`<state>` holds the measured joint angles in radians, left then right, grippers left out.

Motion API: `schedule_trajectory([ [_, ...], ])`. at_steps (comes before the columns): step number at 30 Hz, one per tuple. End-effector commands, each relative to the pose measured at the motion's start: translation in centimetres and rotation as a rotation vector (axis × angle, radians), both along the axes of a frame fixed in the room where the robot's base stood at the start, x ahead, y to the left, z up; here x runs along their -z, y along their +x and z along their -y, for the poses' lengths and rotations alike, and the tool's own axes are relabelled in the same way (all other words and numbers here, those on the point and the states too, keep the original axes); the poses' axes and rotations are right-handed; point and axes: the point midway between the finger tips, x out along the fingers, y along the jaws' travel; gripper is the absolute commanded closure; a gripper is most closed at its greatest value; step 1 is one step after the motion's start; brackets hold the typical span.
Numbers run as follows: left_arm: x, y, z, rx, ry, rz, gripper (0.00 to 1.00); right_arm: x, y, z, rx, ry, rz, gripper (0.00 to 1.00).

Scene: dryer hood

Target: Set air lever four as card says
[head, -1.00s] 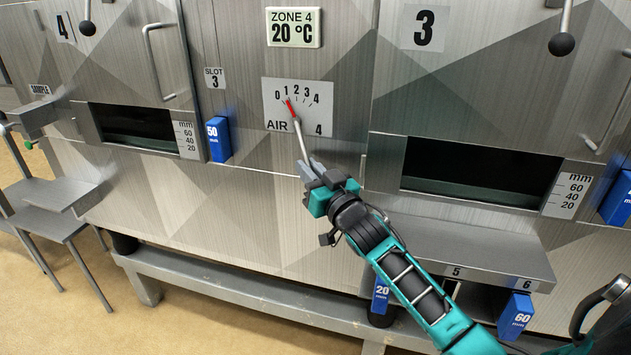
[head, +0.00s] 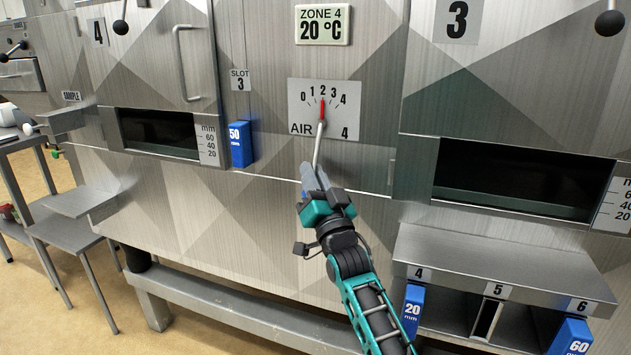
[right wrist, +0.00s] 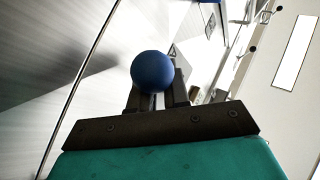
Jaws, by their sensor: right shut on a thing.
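The air dial (head: 298,120) is a pale plate marked AIR and 4, with a scale from 0 to 4. Its red pointer (head: 322,109) stands upright at the 2. The metal air lever (head: 319,147) hangs down from the dial's pivot, its lower end tilted slightly left. My right gripper (head: 313,181) is shut on the lever's lower end. In the right wrist view the lever's round blue knob (right wrist: 153,71) sits between the fingers. My left gripper is out of view. I cannot make out a card with a setting.
A display (head: 322,25) above the dial reads Zone 4, 20 °C. A blue 50 mm block (head: 240,144) is in slot 3 to the left. At the lower right, a rack (head: 505,262) holds blue 20 and 60 mm blocks. The panel around the lever is clear.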

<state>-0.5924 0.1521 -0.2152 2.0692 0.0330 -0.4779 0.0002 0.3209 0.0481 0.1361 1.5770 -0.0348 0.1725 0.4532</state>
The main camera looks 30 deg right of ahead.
Motion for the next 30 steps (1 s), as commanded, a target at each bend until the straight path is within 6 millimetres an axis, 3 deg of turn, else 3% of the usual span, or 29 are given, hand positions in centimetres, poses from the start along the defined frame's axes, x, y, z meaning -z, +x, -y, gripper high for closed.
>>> schedule_trajectory([
  [8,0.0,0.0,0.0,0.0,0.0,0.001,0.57,0.5,0.1,0.1,0.0,0.003,-0.013,1.0],
  [9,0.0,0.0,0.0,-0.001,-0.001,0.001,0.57,0.5,0.1,0.1,0.0,0.003,-0.013,0.81],
  [14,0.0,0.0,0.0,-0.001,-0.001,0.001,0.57,0.5,0.1,0.0,0.001,0.002,-0.011,0.66],
  [23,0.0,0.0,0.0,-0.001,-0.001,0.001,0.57,0.3,-0.2,0.0,0.0,0.001,-0.005,0.65],
  [30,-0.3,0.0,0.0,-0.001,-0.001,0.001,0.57,1.8,-2.8,-0.4,0.0,0.001,-0.009,0.65],
])
